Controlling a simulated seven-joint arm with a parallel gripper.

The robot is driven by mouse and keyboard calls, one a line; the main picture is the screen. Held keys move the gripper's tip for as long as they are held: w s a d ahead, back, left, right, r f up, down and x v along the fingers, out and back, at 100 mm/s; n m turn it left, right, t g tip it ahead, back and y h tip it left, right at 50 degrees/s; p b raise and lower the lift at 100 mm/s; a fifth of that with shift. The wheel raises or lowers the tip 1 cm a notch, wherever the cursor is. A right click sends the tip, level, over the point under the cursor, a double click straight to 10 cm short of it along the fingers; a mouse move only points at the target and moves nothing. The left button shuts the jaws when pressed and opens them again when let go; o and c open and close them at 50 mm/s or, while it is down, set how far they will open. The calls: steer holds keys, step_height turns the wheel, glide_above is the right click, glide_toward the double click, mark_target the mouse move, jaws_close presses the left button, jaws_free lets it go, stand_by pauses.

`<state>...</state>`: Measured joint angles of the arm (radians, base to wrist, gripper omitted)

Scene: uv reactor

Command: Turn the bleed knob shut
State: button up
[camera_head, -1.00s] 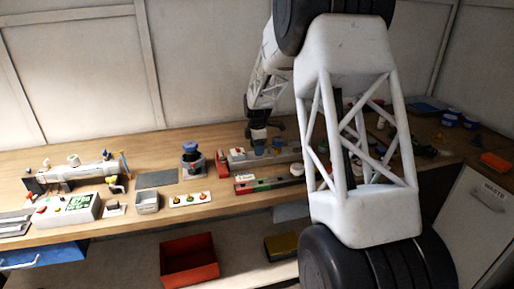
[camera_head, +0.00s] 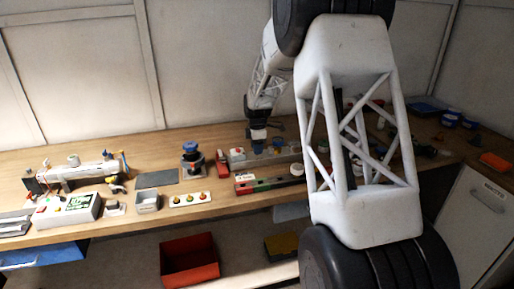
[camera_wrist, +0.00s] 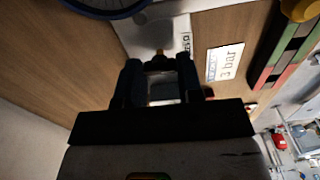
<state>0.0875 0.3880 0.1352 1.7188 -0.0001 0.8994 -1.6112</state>
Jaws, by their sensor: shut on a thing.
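My gripper (camera_wrist: 159,72) is shut, with its two dark fingers on either side of a small fitting with a brass-coloured tip (camera_wrist: 160,52). This fitting appears to be the bleed knob; most of it is hidden between the fingers. A pale patch shows between the fingers below the tip. In the head view my gripper (camera_head: 258,149) is low over the grey block (camera_head: 238,155) at the middle of the bench. The knob cannot be made out there, and its turn position cannot be read.
A blue handwheel (camera_wrist: 108,8) is close by in the wrist view. A "3 bar" label (camera_wrist: 226,62) and a red, green and black strip (camera_wrist: 285,50) lie to the right. A red block (camera_head: 222,161) and a blue-topped device (camera_head: 192,158) stand left of my gripper.

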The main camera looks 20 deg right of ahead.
steer(key=m, duration=1.7)
steer(key=shift+m, duration=0.3)
stand_by(0.4)
steer(key=o, duration=0.9)
steer(key=shift+o, duration=0.2)
